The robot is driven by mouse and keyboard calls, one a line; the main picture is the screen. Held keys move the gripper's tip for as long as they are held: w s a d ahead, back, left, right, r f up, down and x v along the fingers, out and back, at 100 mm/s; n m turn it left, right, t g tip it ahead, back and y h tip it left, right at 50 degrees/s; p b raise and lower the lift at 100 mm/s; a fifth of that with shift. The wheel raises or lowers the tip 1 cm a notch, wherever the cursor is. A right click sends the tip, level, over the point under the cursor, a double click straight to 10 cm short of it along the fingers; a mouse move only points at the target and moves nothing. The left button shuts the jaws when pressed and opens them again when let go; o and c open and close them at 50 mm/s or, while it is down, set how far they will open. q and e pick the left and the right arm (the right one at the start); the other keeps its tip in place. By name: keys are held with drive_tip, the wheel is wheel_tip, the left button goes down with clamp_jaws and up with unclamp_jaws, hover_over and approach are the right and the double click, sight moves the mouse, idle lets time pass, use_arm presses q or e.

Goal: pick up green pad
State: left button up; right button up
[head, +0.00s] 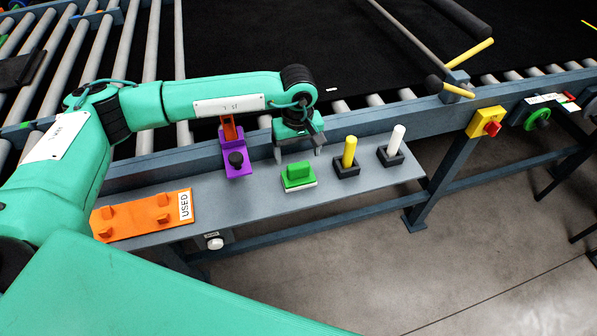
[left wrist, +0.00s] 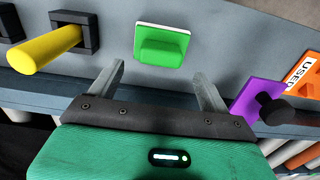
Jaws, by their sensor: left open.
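The green pad (head: 297,175) is a small green block with a raised grip on a white base. It lies on the grey shelf (head: 350,193) along the belt. My left gripper (head: 298,153) is open and empty, a little above and behind the pad in the head view. In the left wrist view the green pad (left wrist: 161,44) sits just beyond the fingertips (left wrist: 163,77), roughly centred between them, not touched. My right gripper is not in view.
A purple holder (head: 238,163) stands left of the pad. A yellow peg (head: 349,152) and a white peg (head: 396,140) stand upright in black bases to its right. An orange "USED" tray (head: 145,216) lies at the shelf's left end. The belt frame runs behind.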

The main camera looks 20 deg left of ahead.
sight(298, 164)
use_arm(q)
drive_tip(key=shift+f, duration=0.15)
drive_tip(key=f+p, duration=0.2)
drive_tip(key=f, duration=0.1)
drive_tip(key=f+p, duration=0.1)
drive_tip(key=shift+s+d+f+p, duration=0.15)
drive_tip(key=shift+s+f+p, duration=0.1)
drive_tip(key=shift+s+p, duration=0.05)
drive_tip(key=shift+f, duration=0.2)
drive_tip(key=c, duration=1.1)
drive_tip(key=shift+r, duration=0.1)
drive_tip(key=shift+w+r+b, duration=0.1)
drive_tip(key=shift+r+b, duration=0.35)
drive_tip(key=shift+r, duration=0.1)
wheel_tip(298, 164, up, 19)
drive_tip(key=b, duration=0.6)
drive_tip(key=shift+b, duration=0.35)
